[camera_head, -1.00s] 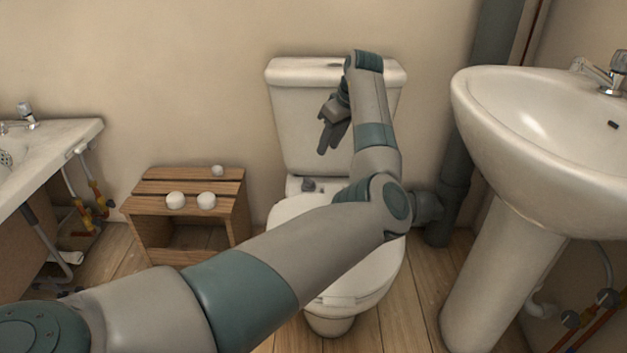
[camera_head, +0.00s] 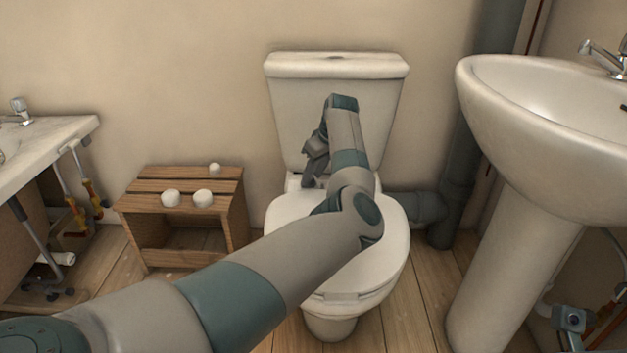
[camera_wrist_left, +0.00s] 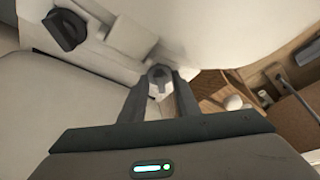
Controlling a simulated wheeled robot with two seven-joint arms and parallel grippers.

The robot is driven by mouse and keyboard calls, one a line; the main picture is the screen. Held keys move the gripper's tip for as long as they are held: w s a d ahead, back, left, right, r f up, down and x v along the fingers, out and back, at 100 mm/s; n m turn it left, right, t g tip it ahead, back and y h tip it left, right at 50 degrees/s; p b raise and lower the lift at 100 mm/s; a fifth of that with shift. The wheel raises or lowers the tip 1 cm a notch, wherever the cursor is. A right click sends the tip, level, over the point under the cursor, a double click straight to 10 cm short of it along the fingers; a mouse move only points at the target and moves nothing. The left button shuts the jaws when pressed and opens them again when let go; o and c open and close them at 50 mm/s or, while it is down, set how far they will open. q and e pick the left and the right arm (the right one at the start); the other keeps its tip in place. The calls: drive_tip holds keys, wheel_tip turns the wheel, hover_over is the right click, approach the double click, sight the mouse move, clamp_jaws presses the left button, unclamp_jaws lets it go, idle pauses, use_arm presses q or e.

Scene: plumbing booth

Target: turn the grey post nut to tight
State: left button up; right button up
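The grey post nut (camera_wrist_left: 160,74) shows in the left wrist view as a small grey ring on the white ledge behind the toilet seat. My left gripper (camera_wrist_left: 161,88) has its two dark fingers on either side of it, with a gap between them. I cannot tell whether the fingers touch the nut. In the head view my left gripper (camera_head: 310,180) points down at the back left of the seat and hides this nut. A second, dark nut (camera_wrist_left: 65,28) stands apart at the upper left of the left wrist view. My right gripper is not in view.
The toilet cistern (camera_head: 338,72) stands close behind the gripper, and the closed lid (camera_head: 390,255) lies in front. A wooden crate (camera_head: 150,205) with white knobs stands to the left. A basin (camera_head: 540,150) and a dark waste pipe (camera_head: 450,200) are to the right.

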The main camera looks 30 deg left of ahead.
use_arm(q)
drive_tip(key=shift+a+f, duration=0.2)
drive_tip(key=shift+f, duration=0.25)
clamp_jaws()
drive_tip(key=shift+r+p, duration=0.1)
drive_tip(key=shift+p, duration=0.25)
